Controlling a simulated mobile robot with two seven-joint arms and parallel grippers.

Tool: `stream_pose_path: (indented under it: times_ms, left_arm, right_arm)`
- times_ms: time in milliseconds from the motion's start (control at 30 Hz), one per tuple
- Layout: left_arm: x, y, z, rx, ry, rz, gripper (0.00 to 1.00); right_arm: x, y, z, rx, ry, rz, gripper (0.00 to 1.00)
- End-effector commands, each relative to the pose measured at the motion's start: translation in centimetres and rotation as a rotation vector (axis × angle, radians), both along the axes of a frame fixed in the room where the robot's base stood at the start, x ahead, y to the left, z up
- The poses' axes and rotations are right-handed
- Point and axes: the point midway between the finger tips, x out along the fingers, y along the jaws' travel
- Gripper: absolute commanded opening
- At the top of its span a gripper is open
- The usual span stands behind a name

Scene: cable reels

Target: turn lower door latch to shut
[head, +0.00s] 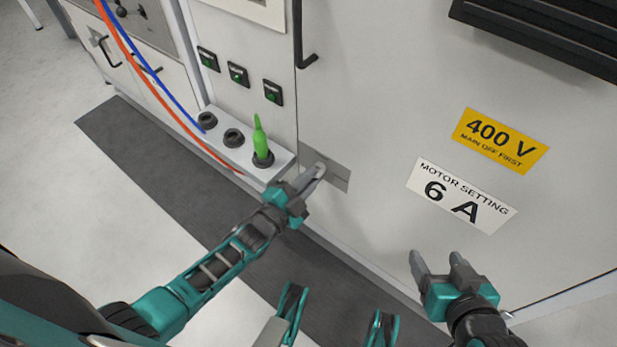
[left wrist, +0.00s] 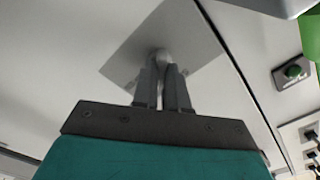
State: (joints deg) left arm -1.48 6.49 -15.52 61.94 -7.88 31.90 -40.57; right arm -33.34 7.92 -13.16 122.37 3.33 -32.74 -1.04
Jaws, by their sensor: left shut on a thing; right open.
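The lower door latch sits on a grey metal plate (head: 338,178) at the lower left edge of the pale cabinet door (head: 385,90). In the left wrist view the plate (left wrist: 190,45) is tilted in the picture, with the rounded latch end (left wrist: 160,56) at its middle. My left gripper (head: 318,171) is at the plate and shut on the latch; its two fingers (left wrist: 162,92) are close together around it. The fingers hide most of the latch, so its exact angle cannot be told. My right gripper (head: 437,260) is open and empty in front of the door's lower part.
A black L-shaped handle (head: 308,60) is higher on the door edge. Left of the door, a ledge holds dark sockets (head: 233,138) and a green plug (head: 260,135). Orange (head: 150,82) and blue cables hang further left. A dark mat (head: 150,165) lies along the cabinet.

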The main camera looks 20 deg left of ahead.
Motion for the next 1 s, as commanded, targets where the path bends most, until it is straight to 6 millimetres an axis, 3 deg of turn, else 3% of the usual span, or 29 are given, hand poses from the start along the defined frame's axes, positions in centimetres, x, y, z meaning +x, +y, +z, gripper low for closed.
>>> stream_pose_path:
  times_ms: [600, 1000]
  left_arm:
    - [0.10, 0.08, 0.06, -0.545, 0.197, 0.000, 0.00]
    - [0.13, 0.09, 0.07, -0.799, 0.289, 0.000, 0.00]
  right_arm:
    - [0.29, -0.12, 0.85, -0.001, -0.018, -0.002, 0.68]
    - [0.32, -0.16, 0.85, -0.002, -0.017, -0.002, 0.68]
